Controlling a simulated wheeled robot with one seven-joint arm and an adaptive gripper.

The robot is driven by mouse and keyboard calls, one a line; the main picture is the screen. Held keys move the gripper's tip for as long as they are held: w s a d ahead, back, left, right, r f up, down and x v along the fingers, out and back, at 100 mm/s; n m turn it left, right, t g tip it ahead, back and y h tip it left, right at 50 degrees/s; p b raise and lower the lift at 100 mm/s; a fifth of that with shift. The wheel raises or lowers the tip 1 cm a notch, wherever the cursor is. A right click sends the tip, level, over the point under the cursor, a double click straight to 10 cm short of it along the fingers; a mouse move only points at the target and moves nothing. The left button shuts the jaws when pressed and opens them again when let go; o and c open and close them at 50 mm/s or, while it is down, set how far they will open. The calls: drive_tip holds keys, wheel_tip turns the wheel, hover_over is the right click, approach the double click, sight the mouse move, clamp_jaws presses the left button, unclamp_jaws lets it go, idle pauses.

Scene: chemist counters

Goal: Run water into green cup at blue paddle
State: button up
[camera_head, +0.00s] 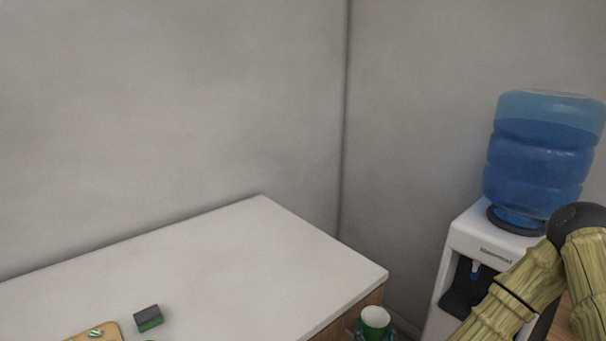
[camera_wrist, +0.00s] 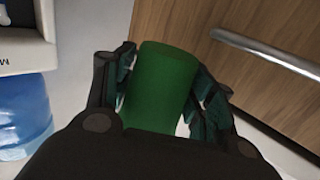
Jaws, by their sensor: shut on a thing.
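The green cup (camera_head: 375,318) is upright in the head view, with its pale open mouth showing, just off the counter's right end. In the wrist view the green cup (camera_wrist: 160,88) stands between the fingers of my gripper (camera_wrist: 165,62), which is shut on its sides. The water dispenser (camera_head: 462,236) is white, to the right of the cup and apart from it. Part of the recess is hidden behind my arm.
A blue water bottle (camera_head: 540,150) sits on the dispenser. The white counter (camera_head: 230,265) holds a dark and green sponge (camera_head: 149,317) and a wooden board (camera_head: 80,338) with a small striped item. A wooden cabinet front with a metal handle (camera_wrist: 265,52) is close beside my gripper.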

drive_tip(key=w+d+f+m+h+b, duration=0.1)
drive_tip(key=w+d+f+h+b, duration=0.1)
drive_tip(key=d, duration=0.6)
drive_tip(key=w+d+f+m+g+h+b, duration=0.1)
drive_tip(key=w+d+f+m+h+b, duration=0.1)
drive_tip(key=w+d+b, duration=0.3)
drive_tip(key=w+d+f+m+h+b, duration=0.1)
drive_tip(key=w+d+f+h+b, duration=0.1)
drive_tip(key=d, duration=1)
wheel_tip(320, 180, down, 3)
drive_tip(key=w+b, duration=0.1)
drive_tip(key=b, duration=0.2)
drive_tip(key=shift+w+d+r+m+h, duration=0.15)
drive_tip(key=shift+w+d+m+h, duration=0.15)
drive_tip(key=shift+d+h, duration=0.1)
drive_tip(key=shift+d, duration=0.1)
drive_tip(key=shift+w+d+b, duration=0.25)
drive_tip(key=shift+w+d, duration=1.15)
drive_tip(key=shift+d, duration=0.25)
drive_tip(key=shift+w+d+b, duration=0.3)
drive_tip(key=shift+w+d, duration=1.1)
drive_tip(key=shift+d, duration=0.2)
drive_tip(key=shift+w+d+b, duration=0.25)
drive_tip(key=shift+w+d, duration=1.15)
drive_tip(key=shift+d, duration=0.25)
drive_tip(key=shift+o, duration=0.2)
drive_tip(key=shift+w+d, duration=0.9)
drive_tip(key=shift+d, duration=0.15)
